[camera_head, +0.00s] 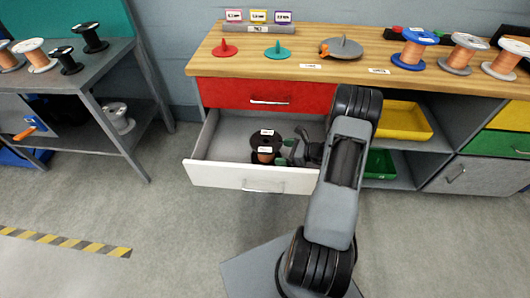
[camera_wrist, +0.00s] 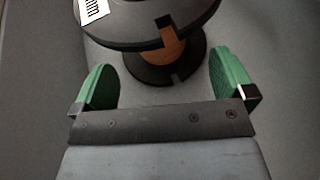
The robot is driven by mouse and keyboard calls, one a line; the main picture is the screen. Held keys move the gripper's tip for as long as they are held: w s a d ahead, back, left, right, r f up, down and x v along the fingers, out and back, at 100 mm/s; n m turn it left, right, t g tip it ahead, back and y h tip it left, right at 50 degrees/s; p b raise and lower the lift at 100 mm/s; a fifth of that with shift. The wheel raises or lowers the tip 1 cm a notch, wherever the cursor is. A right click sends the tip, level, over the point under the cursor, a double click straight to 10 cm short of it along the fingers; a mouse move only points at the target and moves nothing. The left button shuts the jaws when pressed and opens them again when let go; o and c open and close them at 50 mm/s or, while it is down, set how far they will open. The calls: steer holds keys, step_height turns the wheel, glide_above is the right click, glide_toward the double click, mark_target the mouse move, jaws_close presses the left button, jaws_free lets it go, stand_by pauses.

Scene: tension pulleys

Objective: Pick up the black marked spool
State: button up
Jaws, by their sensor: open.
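A black spool (camera_head: 257,141) with copper-coloured wire and white labels stands upright in the open white drawer. In the wrist view the spool (camera_wrist: 140,32) fills the upper middle, its top cut off by the frame; a white label with "mm" shows on its upper flange. My gripper (camera_wrist: 164,82) is open, with green pads on both fingers. The spool's lower flange lies just ahead of and between the fingers, with gaps at both sides. In the head view my gripper (camera_head: 289,153) is inside the drawer, just right of the spool, partly hidden by my arm.
The drawer (camera_head: 220,175) has low walls around the spool. A closed red drawer (camera_head: 265,95) and a wooden worktop (camera_head: 370,70) with more spools are above. Yellow (camera_head: 405,120) and green (camera_head: 380,165) trays sit to the right. A side table (camera_head: 100,60) with spools stands left.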

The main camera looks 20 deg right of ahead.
steer(key=shift+b+x, duration=0.9)
steer(key=shift+x, duration=2.7)
steer(key=shift+r, duration=0.1)
steer(key=shift+c, duration=0.3)
